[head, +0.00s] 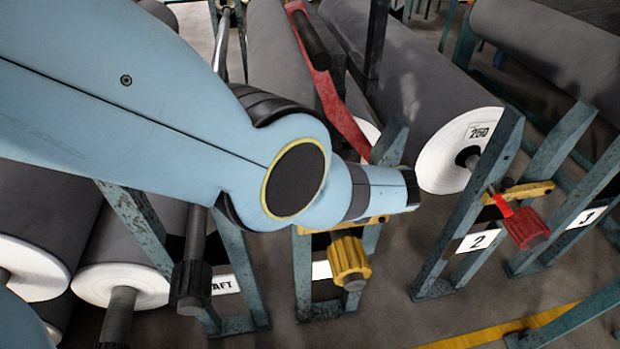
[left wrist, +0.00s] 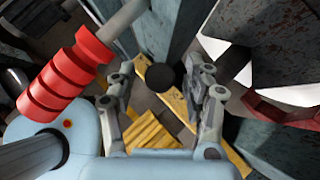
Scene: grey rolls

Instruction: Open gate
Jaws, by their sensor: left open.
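The gate cannot be made out for certain. In the left wrist view, a yellow bar (left wrist: 178,100) with a round black knob (left wrist: 166,76) lies across a blue-grey stand. My left gripper (left wrist: 164,82) is open, with its two fingers on either side of the knob; contact cannot be told. A yellow ribbed piece (left wrist: 150,134) is below the knob. In the head view, the yellow ribbed piece (head: 348,262) hangs on the middle stand, below my left wrist. The arm hides most of the yellow bar and the fingers there. My right gripper is not in view.
Large grey rolls (head: 410,85) lie between blue-grey stands (head: 480,195). A long red bar (head: 340,110) slants behind my arm. A red ribbed piece (head: 527,228) hangs on the stand marked 2. In the left wrist view, a red ribbed piece (left wrist: 65,75) is close at left.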

